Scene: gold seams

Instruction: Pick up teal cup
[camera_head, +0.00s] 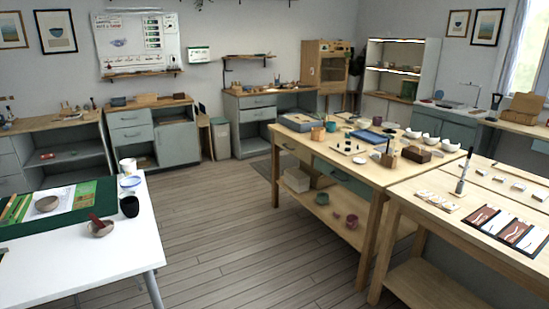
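A small teal cup (330,126) stands on the middle wooden table, just right of and behind an orange cup (318,134). Another teal or green vessel (322,198) sits on that table's lower shelf, with a pinkish cup (351,221) to its right. Both teal things are small and far off, so I cannot tell which one the task names. Neither of my grippers is in view, and nothing shows being held.
The middle table (290,145) also carries a blue tray or book (371,137) and several white bowls. A white table (75,260) stands at left front and another wooden table (415,212) at right front. Open wooden floor (225,225) lies between them.

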